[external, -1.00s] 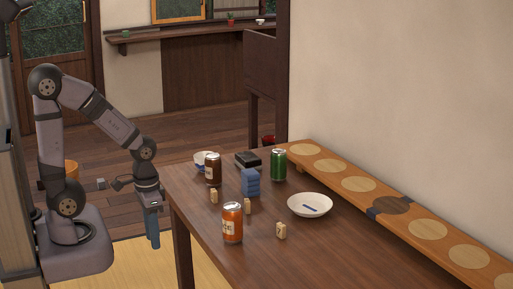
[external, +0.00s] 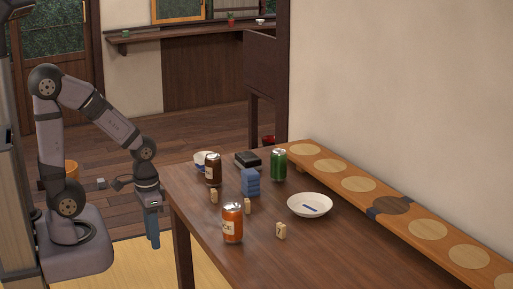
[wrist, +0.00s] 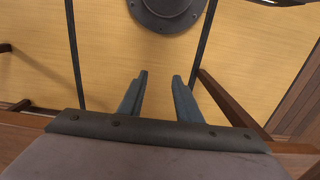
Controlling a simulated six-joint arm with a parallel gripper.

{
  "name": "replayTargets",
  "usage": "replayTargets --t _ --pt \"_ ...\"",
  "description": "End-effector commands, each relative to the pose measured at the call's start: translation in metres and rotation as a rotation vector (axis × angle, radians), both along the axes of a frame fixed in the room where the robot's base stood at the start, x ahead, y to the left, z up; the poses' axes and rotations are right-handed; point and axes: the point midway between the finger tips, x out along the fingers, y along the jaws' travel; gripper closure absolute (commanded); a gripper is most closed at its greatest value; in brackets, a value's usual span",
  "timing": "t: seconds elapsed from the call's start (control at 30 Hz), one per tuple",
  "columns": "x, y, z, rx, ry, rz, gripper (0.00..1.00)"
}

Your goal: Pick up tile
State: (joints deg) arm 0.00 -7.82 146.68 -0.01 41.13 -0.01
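Several small light wooden tiles stand on the dark wooden table (external: 325,245). One tile (external: 281,231) with a dark mark is at the front, right of the orange can. Another tile (external: 247,206) is just behind the orange can, and a third tile (external: 214,196) is in front of the brown can. My gripper (external: 153,241) hangs pointing down, left of the table's edge and clear of the tiles. In the wrist view my gripper (wrist: 158,76) has its two fingers apart with nothing between them. No tile shows in the wrist view.
A raised wooden shelf (external: 465,236) runs along the wall.

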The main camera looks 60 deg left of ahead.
Motion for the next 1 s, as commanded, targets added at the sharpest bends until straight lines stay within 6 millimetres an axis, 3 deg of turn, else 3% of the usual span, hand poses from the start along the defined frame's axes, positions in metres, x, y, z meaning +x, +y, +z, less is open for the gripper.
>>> replayTargets --t 0.67,0.83,1.0 --pt "0.002 0.0 0.002 -0.001 0.001 -0.007 0.67" --pt "0.016 0.003 0.014 -0.014 0.01 -0.081 0.67" --pt "0.05 0.011 0.038 -0.053 0.02 -0.262 0.67"
